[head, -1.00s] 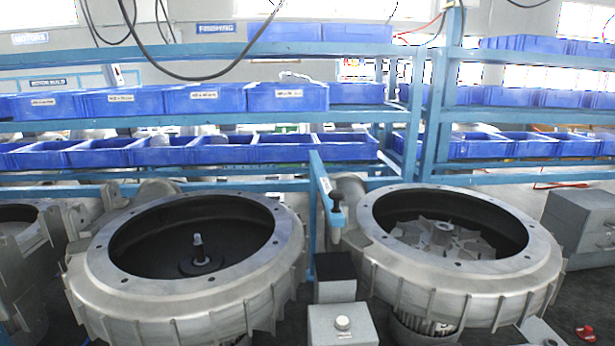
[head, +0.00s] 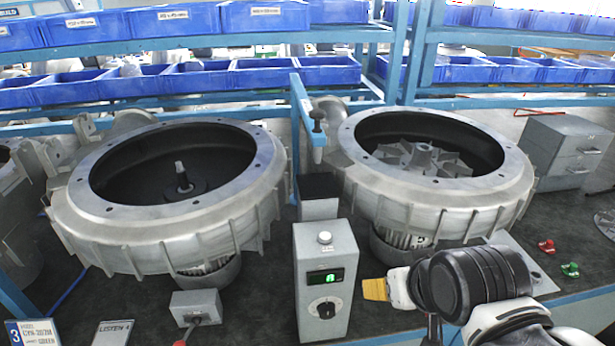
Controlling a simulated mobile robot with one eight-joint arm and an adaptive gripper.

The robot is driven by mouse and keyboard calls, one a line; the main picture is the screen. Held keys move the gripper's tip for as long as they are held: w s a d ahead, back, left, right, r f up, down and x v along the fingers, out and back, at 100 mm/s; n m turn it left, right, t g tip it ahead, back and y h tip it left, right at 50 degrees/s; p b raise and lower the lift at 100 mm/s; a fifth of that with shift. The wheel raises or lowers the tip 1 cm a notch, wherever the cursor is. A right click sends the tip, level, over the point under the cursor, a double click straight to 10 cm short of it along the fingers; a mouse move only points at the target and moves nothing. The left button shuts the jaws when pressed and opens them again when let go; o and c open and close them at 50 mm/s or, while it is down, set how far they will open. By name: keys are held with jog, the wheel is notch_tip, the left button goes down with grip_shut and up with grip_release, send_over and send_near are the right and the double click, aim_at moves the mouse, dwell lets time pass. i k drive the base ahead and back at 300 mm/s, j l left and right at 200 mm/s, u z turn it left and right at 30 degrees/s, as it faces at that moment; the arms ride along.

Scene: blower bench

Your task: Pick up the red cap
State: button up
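Two large grey blower housings, left (head: 70,215) and right (head: 440,205), stand on the bench. A grey control box (head: 325,265) with a green display stands between them, near the front. A grey drawer cabinet (head: 565,150) is behind the red cap. Bench around the cap is mostly clear.

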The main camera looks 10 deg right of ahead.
aim_at(547, 247)
jog(key=i+l+z, duration=0.2)
jog(key=l, duration=0.15)
jog(key=l+z, duration=0.15)
jog(key=l, duration=0.2)
jog(key=i+l+z, duration=0.6)
jog(key=z, duration=0.5)
jog(key=k+j+z, duration=0.3)
jog(key=k+j, duration=0.1)
jog(key=j, duration=0.1)
